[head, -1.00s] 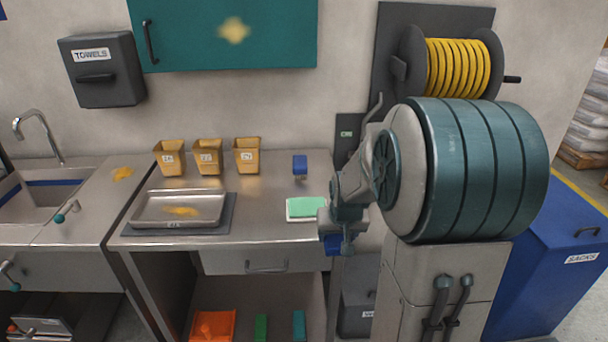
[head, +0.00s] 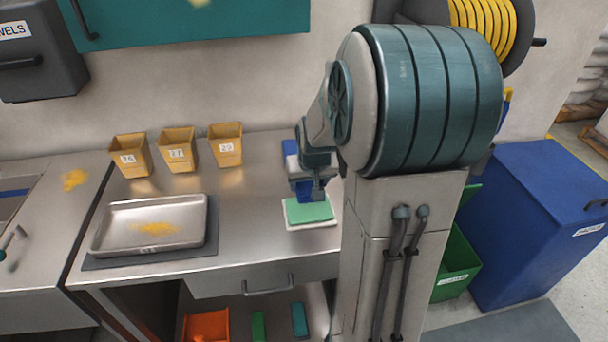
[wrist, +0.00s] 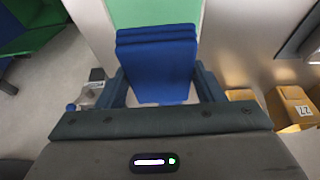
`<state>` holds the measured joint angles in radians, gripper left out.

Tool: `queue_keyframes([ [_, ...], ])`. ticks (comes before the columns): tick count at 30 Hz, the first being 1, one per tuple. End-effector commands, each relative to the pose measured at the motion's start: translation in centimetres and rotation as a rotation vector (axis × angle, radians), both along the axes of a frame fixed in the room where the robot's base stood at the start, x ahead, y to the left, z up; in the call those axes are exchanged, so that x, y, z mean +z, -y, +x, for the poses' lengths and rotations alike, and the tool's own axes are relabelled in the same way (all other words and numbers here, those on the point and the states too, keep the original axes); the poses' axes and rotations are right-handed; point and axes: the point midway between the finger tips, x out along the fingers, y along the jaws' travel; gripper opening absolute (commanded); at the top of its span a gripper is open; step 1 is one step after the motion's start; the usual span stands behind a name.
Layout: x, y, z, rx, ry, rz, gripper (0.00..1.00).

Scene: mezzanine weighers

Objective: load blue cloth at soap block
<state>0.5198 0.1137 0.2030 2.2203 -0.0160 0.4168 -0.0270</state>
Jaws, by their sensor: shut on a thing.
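The folded blue cloth (head: 304,193) is held in my gripper (head: 311,185), which is shut on it. The wrist view shows the cloth (wrist: 157,60) between the two fingers of my gripper (wrist: 160,88). The green soap block (head: 309,211) lies flat on a white tray (head: 312,226) near the front right of the steel bench. The cloth is at the back edge of the block in the head view; I cannot tell whether they touch. In the wrist view the soap block (wrist: 155,12) shows just beyond the cloth, partly hidden by it.
Numbered yellow tubs (head: 177,150) stand along the bench back. A steel tray (head: 150,207) with yellow powder sits on a dark mat to the left. A blue item (head: 290,148) stands behind my gripper. Bare bench lies between tray and soap. A blue sacks bin (head: 535,220) is right.

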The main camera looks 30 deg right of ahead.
Motion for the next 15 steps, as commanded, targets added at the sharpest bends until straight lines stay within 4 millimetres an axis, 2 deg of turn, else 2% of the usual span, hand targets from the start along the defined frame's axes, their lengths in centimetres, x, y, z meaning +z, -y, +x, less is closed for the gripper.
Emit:
queue_keyframes([
  [15, -5.1, 0.0, 0.0, 0.001, 0.0, 0.0, 0.43],
])
